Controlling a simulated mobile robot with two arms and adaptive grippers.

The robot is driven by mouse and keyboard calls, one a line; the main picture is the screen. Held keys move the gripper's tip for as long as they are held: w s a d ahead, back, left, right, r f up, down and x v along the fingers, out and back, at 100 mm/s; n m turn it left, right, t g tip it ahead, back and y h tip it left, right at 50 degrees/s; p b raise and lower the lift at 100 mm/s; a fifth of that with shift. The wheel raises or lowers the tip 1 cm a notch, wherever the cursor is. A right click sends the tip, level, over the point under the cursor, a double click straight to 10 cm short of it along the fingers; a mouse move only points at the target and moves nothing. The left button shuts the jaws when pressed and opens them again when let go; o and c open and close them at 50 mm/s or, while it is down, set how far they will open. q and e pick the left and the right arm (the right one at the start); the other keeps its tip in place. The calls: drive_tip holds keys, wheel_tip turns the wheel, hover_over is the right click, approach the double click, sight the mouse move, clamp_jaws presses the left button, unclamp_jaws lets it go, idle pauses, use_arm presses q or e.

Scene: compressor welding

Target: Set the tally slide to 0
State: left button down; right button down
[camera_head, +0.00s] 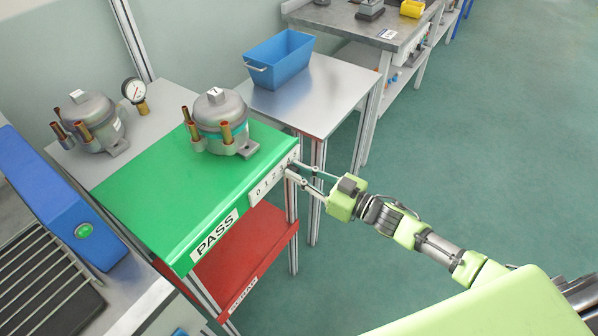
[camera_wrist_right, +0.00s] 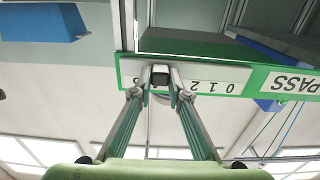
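The numbered tally strip (camera_head: 272,178) runs along the front edge of the green PASS shelf (camera_head: 150,205). It also shows upside down in the right wrist view (camera_wrist_right: 225,80). My right gripper (camera_head: 289,169) reaches the strip's right end from the front. In the right wrist view its fingertips (camera_wrist_right: 161,72) stand close on both sides of the slide; whether they press on it cannot be told. My left gripper is not in view.
A compressor (camera_head: 220,125) stands on the green shelf and another (camera_head: 92,122) on the grey table behind, near a gauge (camera_head: 134,92). A red shelf (camera_head: 245,255) lies below. A blue bin (camera_head: 280,60) stands on a side table. The floor to the right is clear.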

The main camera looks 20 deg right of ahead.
sight(257, 200)
drive_tip(key=s+a+p, duration=0.1)
drive_tip(key=s+a, duration=0.1)
drive_tip(key=a, duration=0.1)
drive_tip(key=s+a+p, duration=0.2)
drive_tip(key=s+a, duration=0.1)
drive_tip(key=s+a+p, duration=0.1)
drive_tip(key=s+a, duration=0.1)
drive_tip(key=a, duration=0.1)
drive_tip(key=shift+s+a, duration=0.2)
drive_tip(key=shift+s+a+f, duration=0.1)
drive_tip(key=shift+a, duration=0.05)
drive_tip(key=c, duration=1.9)
unclamp_jaws()
drive_tip(key=shift+s+a, duration=0.1)
drive_tip(key=v, duration=1.2)
